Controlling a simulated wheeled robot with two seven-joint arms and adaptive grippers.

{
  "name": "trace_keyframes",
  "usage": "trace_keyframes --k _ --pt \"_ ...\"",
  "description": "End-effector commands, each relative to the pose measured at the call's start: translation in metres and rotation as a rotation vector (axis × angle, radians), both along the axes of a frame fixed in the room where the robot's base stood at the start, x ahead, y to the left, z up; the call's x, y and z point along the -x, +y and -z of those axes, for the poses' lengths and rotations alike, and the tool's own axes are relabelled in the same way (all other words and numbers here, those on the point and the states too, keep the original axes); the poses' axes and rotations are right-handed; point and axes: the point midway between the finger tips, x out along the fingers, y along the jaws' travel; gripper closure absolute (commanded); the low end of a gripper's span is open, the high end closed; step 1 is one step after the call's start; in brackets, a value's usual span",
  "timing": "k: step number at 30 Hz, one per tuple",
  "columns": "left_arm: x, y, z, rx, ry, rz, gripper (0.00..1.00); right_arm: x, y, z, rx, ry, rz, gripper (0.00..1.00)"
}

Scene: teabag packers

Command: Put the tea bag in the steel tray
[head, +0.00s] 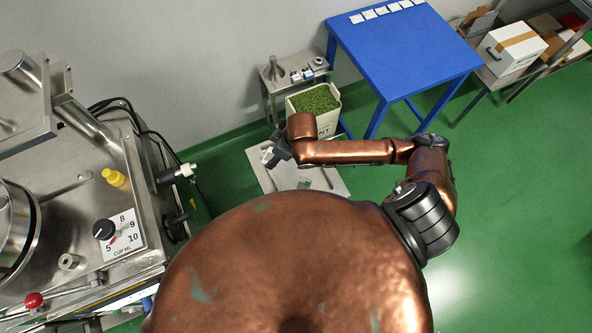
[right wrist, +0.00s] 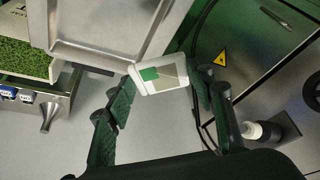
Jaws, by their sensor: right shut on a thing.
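The tea bag (right wrist: 160,77), a white packet with a green square, is held between the fingertips of my right gripper (right wrist: 155,88) in the right wrist view. In the head view my right gripper (head: 276,152) is at the end of the copper arm, with a small pale shape at its tip. A steel tray (right wrist: 143,57) with a raised rim lies just beyond the tea bag in the right wrist view; the bag overlaps its corner in the picture. I cannot tell whether they touch. My left gripper is not in view.
A bin of green leaves (head: 328,122) stands behind the right gripper. A blue table (head: 400,50) with several white squares is at the back. A steel machine (head: 90,215) with a dial fills the left. Green floor (head: 510,200) is open at the right.

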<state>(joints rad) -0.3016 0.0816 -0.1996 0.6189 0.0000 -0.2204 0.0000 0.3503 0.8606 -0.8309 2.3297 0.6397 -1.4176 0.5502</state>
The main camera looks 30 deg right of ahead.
Motion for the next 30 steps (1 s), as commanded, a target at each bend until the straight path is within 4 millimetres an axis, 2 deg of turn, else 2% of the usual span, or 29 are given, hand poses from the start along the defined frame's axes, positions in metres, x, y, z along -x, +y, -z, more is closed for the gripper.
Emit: trace_keyframes --k 1,3,6,10,14,23,27,30 --pt "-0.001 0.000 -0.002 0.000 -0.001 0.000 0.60 0.013 0.005 0.014 -0.003 0.005 -0.018 0.56" --pt "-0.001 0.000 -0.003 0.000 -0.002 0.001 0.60 0.023 0.010 0.027 -0.001 -0.003 -0.043 0.56" --pt "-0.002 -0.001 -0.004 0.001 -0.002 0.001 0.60 0.034 0.015 0.040 0.000 -0.010 -0.067 0.56" --pt "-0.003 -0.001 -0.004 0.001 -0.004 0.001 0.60 0.037 0.013 0.050 0.006 -0.016 -0.080 0.56" --pt "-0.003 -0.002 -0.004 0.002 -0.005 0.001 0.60 0.023 -0.003 0.060 0.008 -0.019 -0.080 0.56" --pt "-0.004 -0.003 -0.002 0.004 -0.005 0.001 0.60 -0.023 -0.056 0.091 0.007 -0.018 -0.078 0.56" --pt "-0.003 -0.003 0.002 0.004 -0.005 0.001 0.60 -0.036 -0.070 0.119 0.006 -0.016 -0.080 0.56" --pt "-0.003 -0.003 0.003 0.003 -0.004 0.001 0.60 -0.043 -0.078 0.132 0.005 -0.017 -0.080 0.56"
